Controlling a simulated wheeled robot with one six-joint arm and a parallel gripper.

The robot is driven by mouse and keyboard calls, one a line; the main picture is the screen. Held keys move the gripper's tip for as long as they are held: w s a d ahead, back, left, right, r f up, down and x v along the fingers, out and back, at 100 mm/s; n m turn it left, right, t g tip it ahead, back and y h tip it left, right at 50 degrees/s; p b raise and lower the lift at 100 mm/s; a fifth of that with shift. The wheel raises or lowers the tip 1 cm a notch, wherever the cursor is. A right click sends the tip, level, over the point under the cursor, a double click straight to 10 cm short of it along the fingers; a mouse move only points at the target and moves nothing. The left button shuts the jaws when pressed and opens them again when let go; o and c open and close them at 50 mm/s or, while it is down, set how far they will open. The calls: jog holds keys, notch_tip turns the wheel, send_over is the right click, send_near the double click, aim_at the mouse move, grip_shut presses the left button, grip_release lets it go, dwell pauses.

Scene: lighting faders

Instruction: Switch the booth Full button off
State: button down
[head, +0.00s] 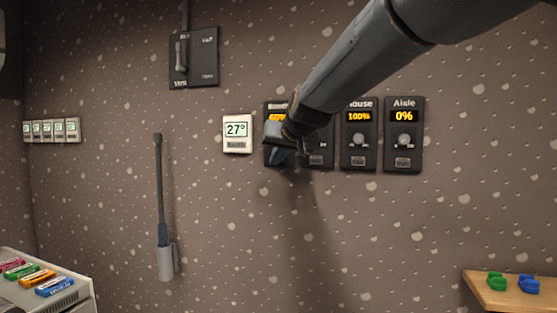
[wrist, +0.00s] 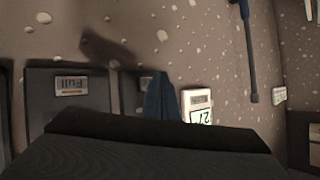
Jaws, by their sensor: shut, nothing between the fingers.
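The booth fader panel (head: 269,106) is the leftmost of the wall fader panels, just right of the thermostat. My arm and gripper cover much of it; part of an amber display shows, but its reading is hidden. My gripper (head: 276,157) is shut and empty, in front of the panel's lower part. In the wrist view, which is upside down, the blue fingers (wrist: 161,98) overlap the edge of the booth panel's small button (wrist: 146,83). I cannot tell whether they touch it or whether it is lit. The neighbouring panel's Full button (wrist: 72,85) is clear of the fingers.
The House panel (head: 359,144) reads 100% and the Aisle panel (head: 404,154) reads 0%. A thermostat (head: 237,134) reading 27° hangs left of the booth panel. A lever box (head: 205,57) is above, a long rod (head: 160,190) to the left, a wooden shelf (head: 495,300) at lower right.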

jog(key=s+a+p, duration=0.2)
jog(key=s+p, duration=0.3)
jog(key=p, duration=0.1)
jog(key=shift+s, duration=0.35)
dwell(0.3)
jog(key=s+d+f+g+h+b, duration=0.1)
jog(key=s+d+f+g, duration=0.2)
jog(key=f, duration=0.5)
jog(key=s+d+f+h+b, duration=0.1)
jog(key=s+d+f, duration=0.35)
jog(key=f, duration=0.35)
jog(key=s+d+f+g+h+b, duration=0.1)
jog(key=s+d+f+g, duration=0.2)
jog(key=f, duration=0.4)
jog(key=s+d+f+g+b, duration=0.1)
jog(key=s+d+f+g, duration=0.1)
jog(key=s+d+f, duration=0.3)
jog(key=s+d+f+g+b, duration=0.2)
jog(key=s+d+f, duration=0.2)
jog(key=s+f, duration=0.8)
jog(key=shift+s+d+m+h, duration=0.35)
jog(key=shift+s+m+h, duration=0.05)
jog(key=shift+s, duration=0.65)
